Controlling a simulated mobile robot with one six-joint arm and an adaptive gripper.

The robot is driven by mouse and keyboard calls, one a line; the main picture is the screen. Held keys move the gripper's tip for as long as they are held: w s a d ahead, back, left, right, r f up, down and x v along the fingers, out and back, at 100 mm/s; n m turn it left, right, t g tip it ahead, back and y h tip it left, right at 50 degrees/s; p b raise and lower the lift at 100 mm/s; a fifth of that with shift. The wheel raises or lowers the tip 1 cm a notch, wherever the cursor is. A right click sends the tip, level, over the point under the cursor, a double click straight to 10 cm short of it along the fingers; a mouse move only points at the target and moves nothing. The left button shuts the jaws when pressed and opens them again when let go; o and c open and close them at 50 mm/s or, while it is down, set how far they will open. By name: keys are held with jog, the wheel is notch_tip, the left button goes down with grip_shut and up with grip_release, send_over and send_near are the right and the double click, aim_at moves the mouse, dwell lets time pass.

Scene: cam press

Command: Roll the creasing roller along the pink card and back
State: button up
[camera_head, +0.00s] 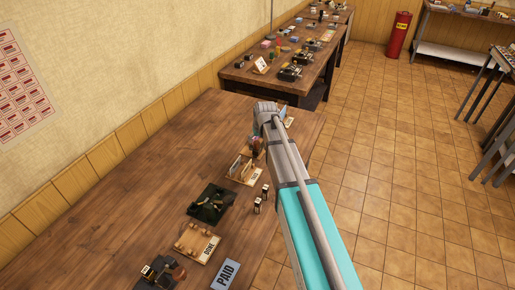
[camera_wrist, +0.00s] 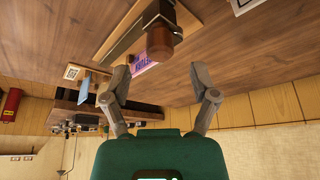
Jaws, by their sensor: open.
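The pink card (camera_wrist: 146,66), with dark lettering, shows in the wrist view beside a wooden strip. A brown cylindrical piece (camera_wrist: 160,42), which looks like the creasing roller's handle, stands just in front of it and partly hides it. A dark metal part (camera_wrist: 163,10) adjoins the brown piece. My gripper (camera_wrist: 164,75) is open, with its fingers apart and nothing between them. The brown piece is beyond the fingertips, apart from them as far as I can see. In the head view my arm hides the gripper and most of that spot.
A second cluttered table (camera_head: 240,72) stands beyond, near a red extinguisher (camera_head: 398,35).

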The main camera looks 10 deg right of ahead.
aim_at(257, 142)
jog(key=shift+b+x, duration=2)
jog(key=shift+x, duration=0.45)
grip_shut()
